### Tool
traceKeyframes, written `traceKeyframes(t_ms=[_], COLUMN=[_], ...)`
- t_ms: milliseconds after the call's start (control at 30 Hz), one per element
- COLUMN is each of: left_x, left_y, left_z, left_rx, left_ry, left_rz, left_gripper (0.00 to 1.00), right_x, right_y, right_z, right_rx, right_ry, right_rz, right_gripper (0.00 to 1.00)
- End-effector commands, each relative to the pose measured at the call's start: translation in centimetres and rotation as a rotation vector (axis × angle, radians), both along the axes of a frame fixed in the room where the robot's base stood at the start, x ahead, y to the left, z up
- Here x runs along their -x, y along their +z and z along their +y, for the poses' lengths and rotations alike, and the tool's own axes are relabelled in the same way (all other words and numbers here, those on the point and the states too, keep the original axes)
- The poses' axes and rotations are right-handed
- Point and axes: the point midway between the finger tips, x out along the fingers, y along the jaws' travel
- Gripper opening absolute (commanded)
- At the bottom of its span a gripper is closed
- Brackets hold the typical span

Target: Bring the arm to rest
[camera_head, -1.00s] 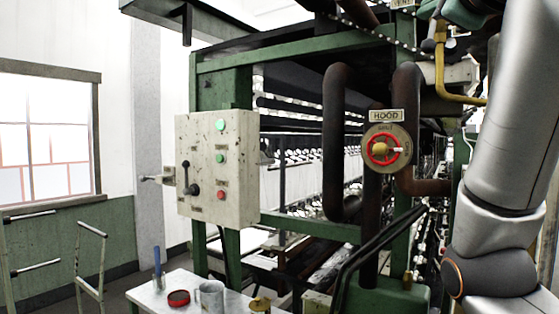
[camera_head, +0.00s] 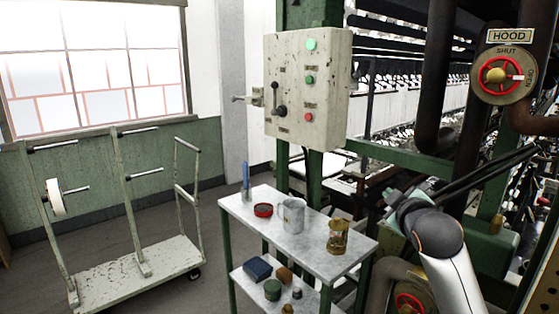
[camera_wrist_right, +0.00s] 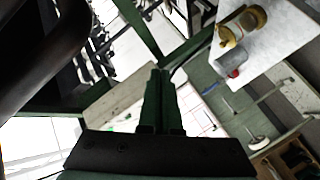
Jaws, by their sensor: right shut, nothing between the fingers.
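My right arm (camera_head: 445,250) comes up from the lower right in the head view, bent at a dark rounded joint. Its far end is in front of the machine, right of the small table, and its fingers cannot be made out there. In the right wrist view my right gripper (camera_wrist_right: 160,75) shows two dark green fingers closed together with nothing between them. My left gripper is in neither view.
A marble-topped table (camera_head: 325,247) holds a mug (camera_head: 291,215), a red dish (camera_head: 263,210) and a brass piece (camera_head: 340,237). A control box (camera_head: 306,85) and a hood dial (camera_head: 503,76) are on the machine. A cart (camera_head: 150,268) stands left; floor between is clear.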

Motion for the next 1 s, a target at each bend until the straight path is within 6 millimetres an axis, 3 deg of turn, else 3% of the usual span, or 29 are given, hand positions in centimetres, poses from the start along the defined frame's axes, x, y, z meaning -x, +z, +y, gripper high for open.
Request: traceKeyframes(t_ms=[33, 267, 500, 700, 800, 900, 1000], left_x=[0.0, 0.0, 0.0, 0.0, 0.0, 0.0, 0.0], left_y=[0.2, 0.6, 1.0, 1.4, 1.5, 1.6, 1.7], left_z=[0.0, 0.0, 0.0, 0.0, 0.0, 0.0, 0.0], left_rx=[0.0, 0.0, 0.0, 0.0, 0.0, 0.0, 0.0], left_ry=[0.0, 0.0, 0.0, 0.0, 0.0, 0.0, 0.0], left_rz=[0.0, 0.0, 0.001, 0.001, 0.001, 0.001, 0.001], left_gripper=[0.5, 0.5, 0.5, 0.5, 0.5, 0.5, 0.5], right_x=[0.4, 4.8, 13.5, 23.1, 28.0, 32.0, 34.8], right_y=[-3.8, -18.2, -30.7, -38.6, -41.2, -42.9, -43.8], right_z=[0.5, 2.7, 4.7, 6.0, 6.6, 7.0, 7.2], right_rx=[-0.033, -0.21, -0.412, -0.588, -0.67, -0.734, -0.778], right_ry=[0.011, 0.04, 0.026, -0.023, -0.058, -0.091, -0.115], right_rz=[0.039, 0.172, 0.314, 0.431, 0.483, 0.521, 0.545], right_gripper=[0.0, 0.0, 0.0, 0.0, 0.0, 0.0, 0.0])
